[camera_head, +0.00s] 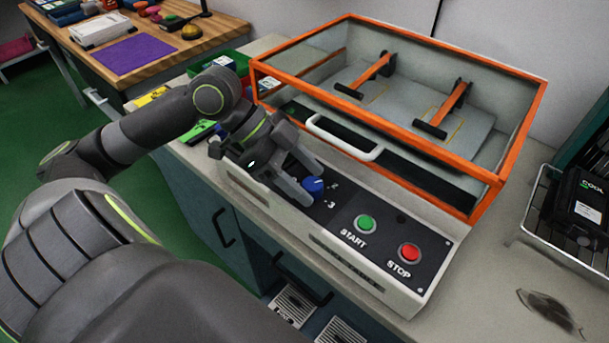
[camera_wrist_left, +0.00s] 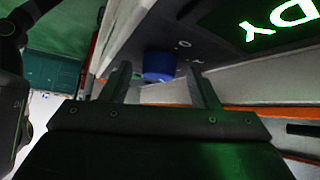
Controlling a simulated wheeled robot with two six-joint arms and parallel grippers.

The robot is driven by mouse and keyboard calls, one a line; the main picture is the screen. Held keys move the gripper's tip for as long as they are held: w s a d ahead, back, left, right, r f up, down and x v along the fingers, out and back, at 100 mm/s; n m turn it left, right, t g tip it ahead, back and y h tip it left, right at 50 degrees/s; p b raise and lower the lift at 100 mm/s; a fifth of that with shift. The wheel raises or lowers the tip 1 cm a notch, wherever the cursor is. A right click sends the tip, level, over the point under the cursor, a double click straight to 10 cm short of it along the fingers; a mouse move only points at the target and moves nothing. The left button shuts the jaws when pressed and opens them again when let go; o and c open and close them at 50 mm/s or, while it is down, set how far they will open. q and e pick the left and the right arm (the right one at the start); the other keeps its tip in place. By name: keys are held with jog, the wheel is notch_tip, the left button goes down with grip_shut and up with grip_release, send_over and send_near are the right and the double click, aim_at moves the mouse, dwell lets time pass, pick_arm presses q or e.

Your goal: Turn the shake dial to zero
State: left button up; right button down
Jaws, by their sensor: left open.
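The blue shake dial (camera_head: 314,186) sits on the dark control panel (camera_head: 385,227) of the shaker, left of the green START button (camera_head: 364,223) and red STOP button (camera_head: 408,252). My left gripper (camera_head: 308,183) is at the dial, with its fingers open. In the left wrist view the dial (camera_wrist_left: 159,66) shows between the two spread fingertips (camera_wrist_left: 160,75), with a visible space on each side. Small white marks are on the panel around the dial. Its pointer cannot be read clearly, and part of it is hidden by the gripper in the head view. My right gripper is not in view.
An orange-framed clear enclosure (camera_head: 400,150) with a white handle (camera_head: 345,138) stands behind the panel. A wire basket (camera_head: 570,245) with a black case is at the right. A wooden table (camera_head: 150,62) with a purple mat stands at the back left.

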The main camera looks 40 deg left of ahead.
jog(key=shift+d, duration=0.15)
pick_arm(q)
jog(key=c, duration=1)
jog(key=shift+o, duration=0.2)
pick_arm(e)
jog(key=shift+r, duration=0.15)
